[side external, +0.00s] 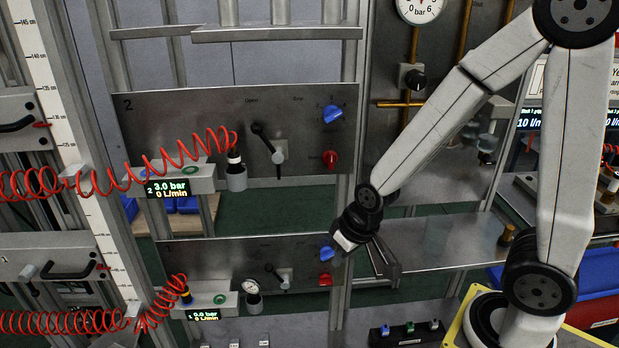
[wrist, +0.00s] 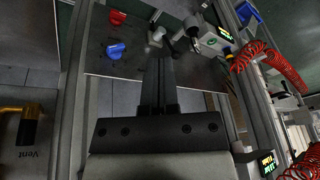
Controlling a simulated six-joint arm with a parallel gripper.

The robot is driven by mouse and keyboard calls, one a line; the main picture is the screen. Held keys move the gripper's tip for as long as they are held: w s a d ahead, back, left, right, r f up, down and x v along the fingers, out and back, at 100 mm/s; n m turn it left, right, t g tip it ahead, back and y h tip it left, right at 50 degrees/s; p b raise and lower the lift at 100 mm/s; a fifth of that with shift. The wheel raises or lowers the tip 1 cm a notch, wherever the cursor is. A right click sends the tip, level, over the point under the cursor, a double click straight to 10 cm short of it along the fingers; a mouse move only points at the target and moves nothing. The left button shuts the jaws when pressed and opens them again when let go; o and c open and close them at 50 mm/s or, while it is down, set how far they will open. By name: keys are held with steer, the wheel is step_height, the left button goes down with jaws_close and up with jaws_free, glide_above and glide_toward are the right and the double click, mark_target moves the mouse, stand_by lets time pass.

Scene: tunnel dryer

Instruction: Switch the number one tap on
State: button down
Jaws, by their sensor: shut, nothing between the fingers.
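The lower panel (side external: 210,258) carries a tap with a black lever (side external: 272,271) on a grey body (side external: 285,277). The lever slants up and left. A blue knob (side external: 327,253) sits above a red knob (side external: 326,280) at the panel's right end. My gripper (side external: 388,268) is at the right of this panel, apart from the tap. In the wrist view, my gripper's fingers (wrist: 158,65) are shut and empty, pointing towards the panel. The red knob (wrist: 117,17) and blue knob (wrist: 116,51) show left of them.
The upper panel (side external: 190,108), marked 2, has a similar tap (side external: 279,152) and reads 3.0 bar. The lower display (side external: 203,315) reads 0.0 bar. Coiled red hoses (side external: 90,320) hang left. A metal shelf (side external: 440,238) lies right.

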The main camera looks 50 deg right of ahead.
steer(key=w+d+f+m+t+h, duration=0.1)
steer(key=d+f+m+h, duration=0.1)
steer(key=f+m+h, duration=0.1)
steer(key=w+d+f+m+t+h, duration=0.1)
steer(key=w+d+f+m+h, duration=0.1)
steer(key=f, duration=0.5)
steer(key=shift+w+d+m+t+h, duration=0.25)
steer(key=shift+d+m+t+h, duration=0.25)
steer(key=shift+m+h, duration=0.65)
steer(key=shift+d+m+y, duration=0.1)
steer(key=shift+m+y, duration=0.15)
glide_above(330, 278)
steer(key=s+a, duration=0.1)
steer(key=s, duration=0.1)
steer(key=f, duration=0.8)
steer(key=shift+w+a, duration=0.15)
steer(key=shift+a, duration=0.05)
steer(key=shift+f, duration=1.45)
